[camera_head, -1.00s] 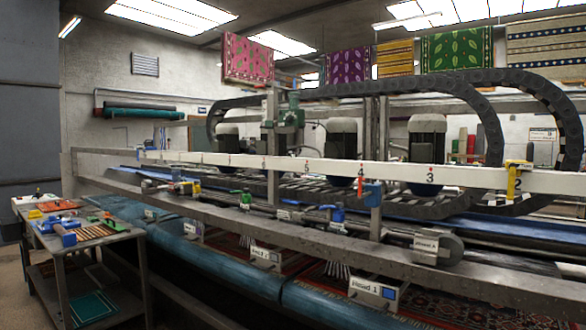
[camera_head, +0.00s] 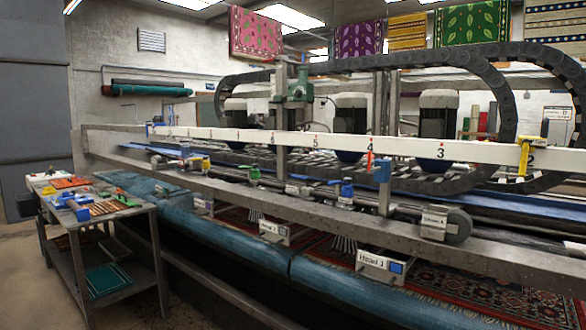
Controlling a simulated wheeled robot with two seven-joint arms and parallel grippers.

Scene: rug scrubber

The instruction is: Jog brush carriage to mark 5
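The brush carriage, a long frame with several white-topped motors (camera_head: 438,113), spans the middle of the head view above the rugs. A white scale rail (camera_head: 280,137) runs along its front with numbered marks. Mark 5 (camera_head: 316,141) is left of mark 4 (camera_head: 370,145), and mark 3 (camera_head: 440,151) is further right. A red pointer (camera_head: 369,161) hangs just below mark 4. A blue fitting (camera_head: 382,171) sits on a post right beside it. A yellow clamp (camera_head: 524,160) is on the rail near mark 2. Neither of my grippers is in view.
A metal workbench (camera_head: 140,213) with tools stands at the left. A long steel beam (camera_head: 330,207) and blue rollers (camera_head: 235,240) run along the machine's front. Labelled brush heads, including Head 1 (camera_head: 380,263), sit below the beam. Bare floor (camera_head: 30,285) shows at the lower left.

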